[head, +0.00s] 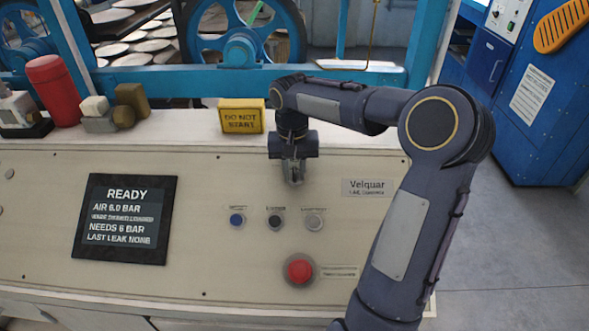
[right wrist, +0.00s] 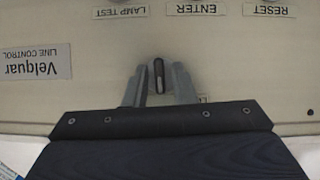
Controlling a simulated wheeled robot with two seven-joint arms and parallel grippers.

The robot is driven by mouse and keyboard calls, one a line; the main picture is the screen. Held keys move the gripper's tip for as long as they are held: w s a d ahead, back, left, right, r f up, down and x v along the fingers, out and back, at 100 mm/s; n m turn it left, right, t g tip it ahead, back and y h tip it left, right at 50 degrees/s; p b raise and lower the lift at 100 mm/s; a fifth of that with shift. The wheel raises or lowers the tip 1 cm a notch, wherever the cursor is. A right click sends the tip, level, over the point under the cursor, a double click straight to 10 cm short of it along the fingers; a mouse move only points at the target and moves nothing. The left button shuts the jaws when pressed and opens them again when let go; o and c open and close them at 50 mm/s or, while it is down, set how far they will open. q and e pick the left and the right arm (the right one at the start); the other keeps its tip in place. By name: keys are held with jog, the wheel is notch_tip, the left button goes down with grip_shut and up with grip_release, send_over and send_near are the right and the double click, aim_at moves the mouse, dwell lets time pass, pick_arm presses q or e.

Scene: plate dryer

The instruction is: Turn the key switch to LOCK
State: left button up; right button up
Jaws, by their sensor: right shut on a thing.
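My right gripper (head: 293,174) reaches down to the sloped cream panel from above. In the right wrist view its two fingers (right wrist: 160,88) stand on either side of the key switch (right wrist: 158,75) and are shut on it. The key shows as a narrow upright brown and silver piece between the fingertips. A label beside the right finger is mostly hidden, with only a letter showing. In the head view the gripper hides the key switch. My left gripper is in neither view.
Below the gripper are a blue button (head: 237,220), a dark button (head: 275,222), a grey button (head: 314,222) and a large red button (head: 299,270). A READY display (head: 126,218) is at the left. A yellow DO NOT START sign (head: 242,117) stands on the ledge behind.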

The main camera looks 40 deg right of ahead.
jog(key=shift+a+r+n+g+h+p, duration=0.1)
jog(key=shift+n+g+h+p, duration=0.3)
jog(key=shift+n, duration=0.5)
jog(key=shift+w+n+h+p, duration=0.1)
jog(key=shift+n+h+p, duration=0.35)
jog(key=shift+n, duration=0.75)
jog(key=n+h, duration=0.2)
jog(key=n, duration=0.1)
jog(key=shift+a+g, duration=0.15)
jog(key=shift+g, duration=0.15)
jog(key=shift+n+h, duration=0.75)
jog(key=shift+n, duration=0.55)
jog(key=o, duration=0.7)
jog(key=shift+f, duration=0.2)
jog(key=shift+c, duration=0.2)
jog(key=shift+a, duration=0.1)
jog(key=s+b+v, duration=0.1)
jog(key=v, duration=0.6)
jog(key=shift+w+a+r, duration=0.2)
jog(key=shift+w+r, duration=0.2)
jog(key=shift+w, duration=0.05)
